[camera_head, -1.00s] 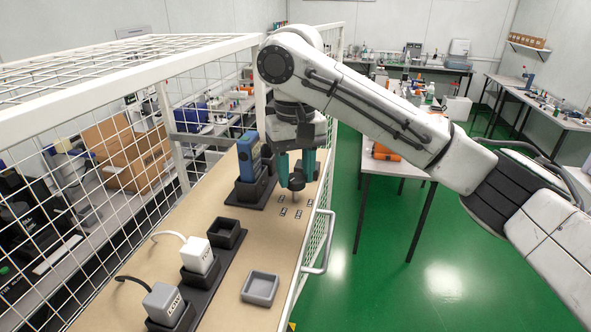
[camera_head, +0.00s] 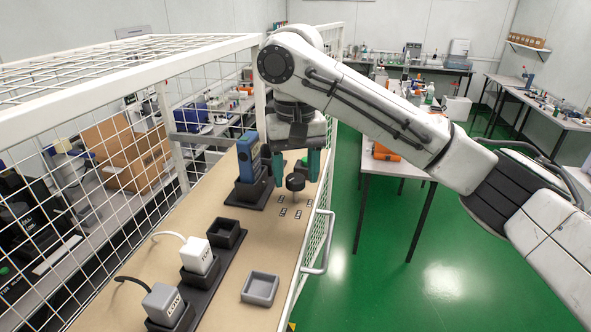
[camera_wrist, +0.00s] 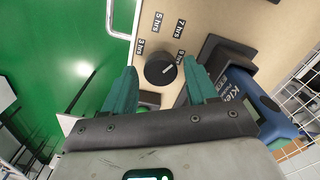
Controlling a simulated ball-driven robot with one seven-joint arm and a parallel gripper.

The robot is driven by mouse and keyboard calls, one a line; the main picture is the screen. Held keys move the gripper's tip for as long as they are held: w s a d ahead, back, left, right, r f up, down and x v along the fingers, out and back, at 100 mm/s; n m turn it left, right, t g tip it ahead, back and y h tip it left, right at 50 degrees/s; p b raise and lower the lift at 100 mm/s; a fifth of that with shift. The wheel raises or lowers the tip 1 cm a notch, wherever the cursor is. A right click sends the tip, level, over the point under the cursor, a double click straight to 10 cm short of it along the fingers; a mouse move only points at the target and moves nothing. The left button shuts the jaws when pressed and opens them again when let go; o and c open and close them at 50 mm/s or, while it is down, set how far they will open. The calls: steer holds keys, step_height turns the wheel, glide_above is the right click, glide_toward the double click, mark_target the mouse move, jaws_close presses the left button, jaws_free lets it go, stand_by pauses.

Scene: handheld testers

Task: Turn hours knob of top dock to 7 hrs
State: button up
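The hours knob (camera_head: 295,183) is a round black dial standing on the tan board. In the wrist view the knob (camera_wrist: 159,71) carries a white mark pointing up and right, roughly toward the 9 hrs label (camera_wrist: 180,59). The 7 hrs label (camera_wrist: 181,28) is above it, with the 5 hrs label (camera_wrist: 158,22) and 3 hrs label (camera_wrist: 140,47) to the left. My gripper (camera_wrist: 160,66) is open, its teal fingers on either side of the knob with gaps visible. In the head view my gripper (camera_head: 296,179) is over the knob.
A blue tester (camera_head: 248,157) stands in a black dock just left of the knob. Nearer are white (camera_head: 197,254) and grey (camera_head: 163,301) plugs in black holders and a grey tray (camera_head: 260,288). Wire mesh and a white rail (camera_head: 321,255) border the board.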

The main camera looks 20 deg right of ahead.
mark_target(296, 177)
steer(key=shift+o, duration=0.5)
step_height(296, 177, up, 11)
steer(key=b, duration=0.1)
steer(key=shift+f, duration=0.1)
stand_by(0.6)
